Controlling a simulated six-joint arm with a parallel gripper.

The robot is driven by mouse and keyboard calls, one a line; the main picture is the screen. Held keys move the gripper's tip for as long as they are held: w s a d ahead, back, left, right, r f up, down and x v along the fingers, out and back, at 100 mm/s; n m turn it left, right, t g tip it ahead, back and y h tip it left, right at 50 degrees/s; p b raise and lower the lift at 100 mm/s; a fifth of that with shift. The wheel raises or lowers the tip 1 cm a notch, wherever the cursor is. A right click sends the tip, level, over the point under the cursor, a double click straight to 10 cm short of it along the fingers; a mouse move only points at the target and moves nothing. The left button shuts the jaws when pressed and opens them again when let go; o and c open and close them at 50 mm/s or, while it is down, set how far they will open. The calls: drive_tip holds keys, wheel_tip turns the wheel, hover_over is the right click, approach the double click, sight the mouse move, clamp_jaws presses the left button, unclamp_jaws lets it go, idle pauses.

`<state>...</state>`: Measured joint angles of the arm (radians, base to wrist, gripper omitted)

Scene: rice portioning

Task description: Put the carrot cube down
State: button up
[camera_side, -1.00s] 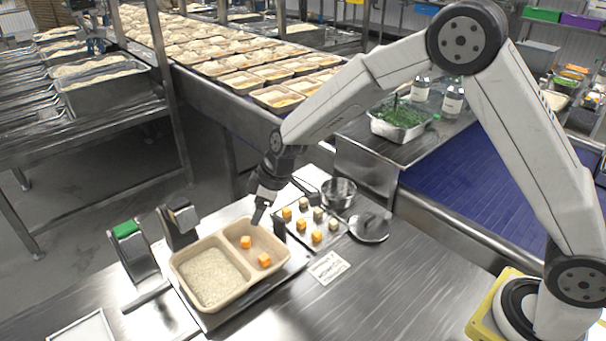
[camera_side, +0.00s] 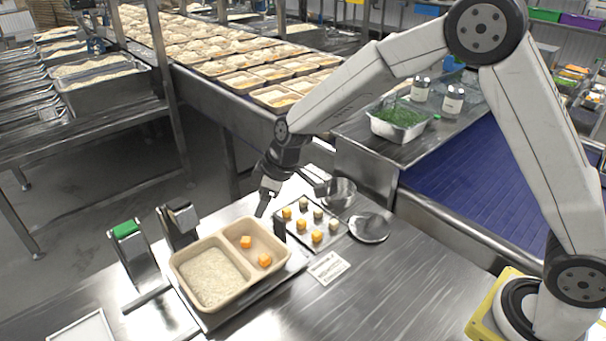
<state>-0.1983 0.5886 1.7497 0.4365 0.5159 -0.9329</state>
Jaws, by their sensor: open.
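The beige meal tray (camera_side: 228,309) has rice (camera_side: 212,277) in its larger left compartment. Two orange carrot cubes (camera_side: 246,242) and (camera_side: 265,260) lie apart on the floor of its smaller right compartment. My gripper (camera_side: 290,198) is open above and behind that compartment, near the metal cube tray. No cube shows between its fingers. Neither carrot cube in the meal tray is touched by the gripper.
A small metal tray (camera_side: 330,244) right of the meal tray holds several orange and pale cubes. A metal bowl (camera_side: 340,193) and a round dish (camera_side: 369,229) stand behind and beside it. A white label card (camera_side: 328,268) lies in front.

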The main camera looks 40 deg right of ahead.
drive_tip(key=s+d+m+h, duration=0.1)
drive_tip(key=s+d+m, duration=0.3)
drive_tip(key=s+d, duration=0.3)
drive_tip(key=s+d+m+h, duration=0.2)
drive_tip(key=s+d+m, duration=0.3)
drive_tip(key=s, duration=1)
drive_tip(key=shift+s+d+r+g, duration=0.2)
drive_tip(key=shift+d+r+g, duration=0.15)
drive_tip(key=shift+d, duration=0.6)
